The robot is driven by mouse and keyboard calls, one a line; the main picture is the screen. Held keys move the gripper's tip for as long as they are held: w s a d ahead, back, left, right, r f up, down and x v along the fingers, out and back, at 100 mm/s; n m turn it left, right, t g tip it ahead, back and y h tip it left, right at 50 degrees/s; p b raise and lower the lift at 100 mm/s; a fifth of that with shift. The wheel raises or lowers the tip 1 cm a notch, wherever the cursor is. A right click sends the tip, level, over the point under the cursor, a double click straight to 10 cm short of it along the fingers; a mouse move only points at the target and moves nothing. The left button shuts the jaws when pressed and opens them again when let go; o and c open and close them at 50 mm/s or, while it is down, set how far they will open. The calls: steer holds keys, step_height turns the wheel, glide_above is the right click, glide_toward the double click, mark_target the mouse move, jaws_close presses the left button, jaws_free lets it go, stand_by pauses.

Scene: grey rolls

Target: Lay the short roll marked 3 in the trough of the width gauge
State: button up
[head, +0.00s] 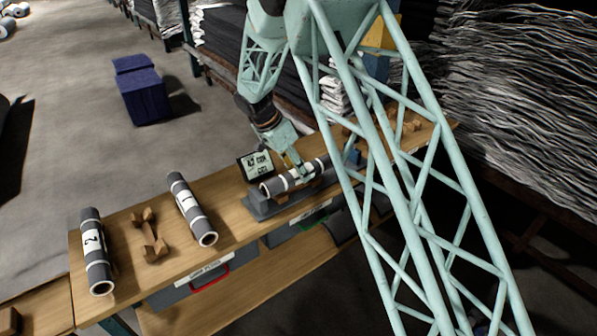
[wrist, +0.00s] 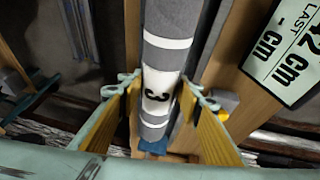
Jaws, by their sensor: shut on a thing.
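The short grey roll marked 3 (wrist: 158,90) has white bands and shows between my fingers in the wrist view. My gripper (wrist: 165,92) is shut on it near its label. In the head view my gripper (head: 297,170) reaches down onto the roll (head: 273,187), which lies lengthwise at the width gauge (head: 262,209). The gauge has a grey base and a dark-framed display (head: 258,165). The display also shows in the wrist view (wrist: 290,55), reading "LAST 42 cm" and "- cm". The trough is mostly hidden under the roll; I cannot tell whether the roll touches it.
Roll 1 (head: 190,208) and roll 2 (head: 95,250) lie on the wooden bench (head: 225,195), with an empty wooden cradle (head: 150,236) between them. Drawers (head: 188,284) sit below the bench top. Blue boxes (head: 143,95) stand on the floor. My lattice arm covers the bench's right part.

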steer(key=shift+f, duration=0.35)
steer(key=o, duration=1)
steer(key=shift+r, duration=0.1)
steer(key=shift+v, duration=5.9)
steer(key=shift+a, duration=0.15)
steer(key=shift+s, duration=0.1)
